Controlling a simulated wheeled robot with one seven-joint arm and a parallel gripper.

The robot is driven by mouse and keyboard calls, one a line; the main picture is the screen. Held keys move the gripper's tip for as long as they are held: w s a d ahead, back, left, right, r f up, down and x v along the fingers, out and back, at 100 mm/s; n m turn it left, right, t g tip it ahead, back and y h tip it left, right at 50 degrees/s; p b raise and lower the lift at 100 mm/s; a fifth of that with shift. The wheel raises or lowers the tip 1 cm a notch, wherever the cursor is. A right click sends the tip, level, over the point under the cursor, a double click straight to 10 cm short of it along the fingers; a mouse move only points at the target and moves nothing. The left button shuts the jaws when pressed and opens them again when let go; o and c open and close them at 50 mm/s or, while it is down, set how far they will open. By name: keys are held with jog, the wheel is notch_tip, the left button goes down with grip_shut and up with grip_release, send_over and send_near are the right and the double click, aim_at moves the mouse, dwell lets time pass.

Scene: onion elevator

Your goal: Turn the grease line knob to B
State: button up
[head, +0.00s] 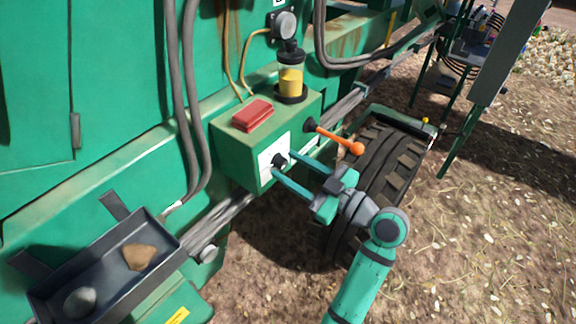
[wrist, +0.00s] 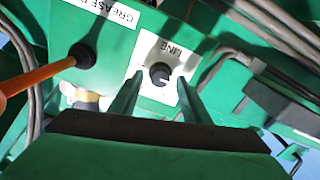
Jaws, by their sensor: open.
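The grease line knob (wrist: 160,74) is a small black round knob on a white plate labelled "LINE" in the wrist view. In the head view the knob (head: 280,161) sits on the white plate (head: 266,172) on the front of a green box (head: 238,150). I cannot read the knob's pointer position or a letter B. My gripper (head: 283,162) is open, with its two green fingers reaching toward the plate. In the wrist view the fingertips (wrist: 160,80) stand on either side of the knob. I cannot tell whether they touch it.
An orange-tipped lever (head: 340,140) sticks out of the box to the right of the knob. A red block (head: 253,115) and a yellow grease reservoir (head: 290,80) stand on top. A large tyre (head: 385,165) is close behind my gripper. A grey tray (head: 105,265) with stones is at lower left.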

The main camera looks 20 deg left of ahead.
jog(key=shift+w+a, duration=0.2)
jog(key=shift+a, duration=0.25)
jog(key=c, duration=1)
jog(key=shift+c, duration=0.2)
